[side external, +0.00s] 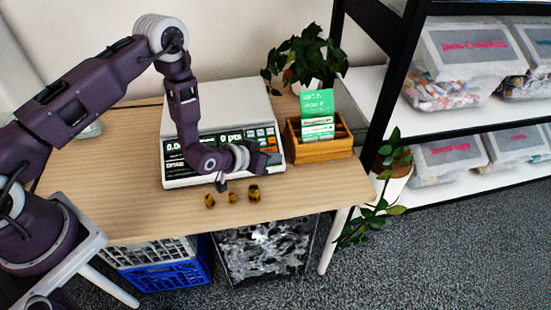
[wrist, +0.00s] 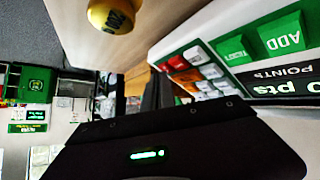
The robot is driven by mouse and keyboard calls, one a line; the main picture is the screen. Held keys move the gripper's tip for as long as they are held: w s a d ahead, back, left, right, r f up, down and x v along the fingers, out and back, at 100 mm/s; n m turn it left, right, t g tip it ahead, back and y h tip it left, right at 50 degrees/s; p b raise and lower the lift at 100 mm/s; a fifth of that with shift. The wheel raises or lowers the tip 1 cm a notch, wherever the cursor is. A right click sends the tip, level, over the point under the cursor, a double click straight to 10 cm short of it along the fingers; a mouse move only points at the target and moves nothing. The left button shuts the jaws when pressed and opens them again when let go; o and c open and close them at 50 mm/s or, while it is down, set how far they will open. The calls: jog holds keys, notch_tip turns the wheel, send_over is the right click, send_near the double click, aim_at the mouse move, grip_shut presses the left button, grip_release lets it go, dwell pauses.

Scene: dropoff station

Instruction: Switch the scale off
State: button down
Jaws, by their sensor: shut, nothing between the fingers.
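The white scale (side external: 222,105) stands on the wooden table, its front panel facing the near edge. Its display (side external: 175,146) is lit and shows digits and "pts". In the wrist view the scale's panel (wrist: 262,68) is at the right, with green keys (wrist: 285,35) marked "ADD", white keys (wrist: 212,71) and red keys (wrist: 178,63). My gripper (side external: 274,158) is shut and empty at the right end of the panel, hiding part of the keys. In the wrist view my gripper (wrist: 158,92) points toward the red and white keys; contact cannot be told.
Several small brass-coloured weights (side external: 232,197) stand before the scale; one yellow weight (wrist: 113,14) is near in the wrist view. A wooden card box (side external: 318,150) and a potted plant (side external: 305,58) stand right of the scale. The table (side external: 120,205) is bare at front left.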

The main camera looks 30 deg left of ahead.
jog(key=shift+f, duration=0.15)
dwell(0.3)
jog(key=shift+s+d+r, duration=0.2)
jog(key=shift+r, duration=0.6)
jog(key=shift+s+d+r, duration=0.25)
jog(key=shift+r, duration=0.5)
jog(key=shift+s+d+r, duration=0.2)
jog(key=shift+r, duration=0.55)
jog(key=shift+s+d+r, duration=0.25)
jog(key=shift+r, duration=0.5)
